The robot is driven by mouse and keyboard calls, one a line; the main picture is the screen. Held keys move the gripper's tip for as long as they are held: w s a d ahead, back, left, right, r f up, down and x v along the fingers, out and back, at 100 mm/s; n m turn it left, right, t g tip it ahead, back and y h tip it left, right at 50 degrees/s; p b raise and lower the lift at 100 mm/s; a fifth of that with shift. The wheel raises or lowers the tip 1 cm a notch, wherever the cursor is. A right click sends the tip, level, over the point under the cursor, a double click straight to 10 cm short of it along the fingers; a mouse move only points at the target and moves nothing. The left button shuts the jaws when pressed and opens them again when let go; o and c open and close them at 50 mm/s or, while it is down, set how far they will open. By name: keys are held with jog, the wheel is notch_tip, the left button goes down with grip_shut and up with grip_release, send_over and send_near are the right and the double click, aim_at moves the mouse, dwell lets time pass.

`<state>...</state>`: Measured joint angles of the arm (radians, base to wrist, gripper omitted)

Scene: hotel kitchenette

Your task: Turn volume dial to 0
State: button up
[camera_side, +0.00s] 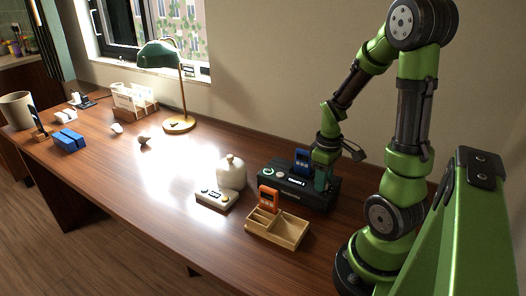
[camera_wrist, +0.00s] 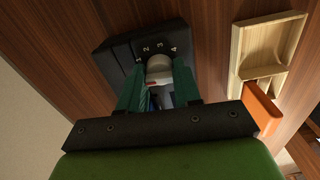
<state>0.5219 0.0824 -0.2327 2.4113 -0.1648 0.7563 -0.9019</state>
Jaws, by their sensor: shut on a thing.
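A black box-shaped device (camera_side: 290,189) stands on the desk below my arm, with a small lit display (camera_side: 295,181) whose text is too small to read surely. In the wrist view, the black device (camera_wrist: 117,52) carries a pale round volume dial (camera_wrist: 159,66) with a red mark on it and white numerals beside it. My gripper (camera_wrist: 158,80) has its two green fingers on either side of the dial, shut on it. In the side view my gripper (camera_side: 321,178) is over the right part of the device, and the dial is hidden there.
A wooden tray (camera_side: 285,237) with an orange gadget (camera_side: 268,199) stands in front of the device. A blue gadget (camera_side: 302,160) is behind it. A white control box (camera_side: 216,198) and pale jar (camera_side: 232,172) stand left. The desk middle is clear; a green lamp (camera_side: 160,57) stands farther back.

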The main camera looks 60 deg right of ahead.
jog(key=shift+n, duration=0.5)
jog(key=o, duration=1.1)
jog(key=shift+c, duration=0.2)
notch_tip(320, 180, up, 17)
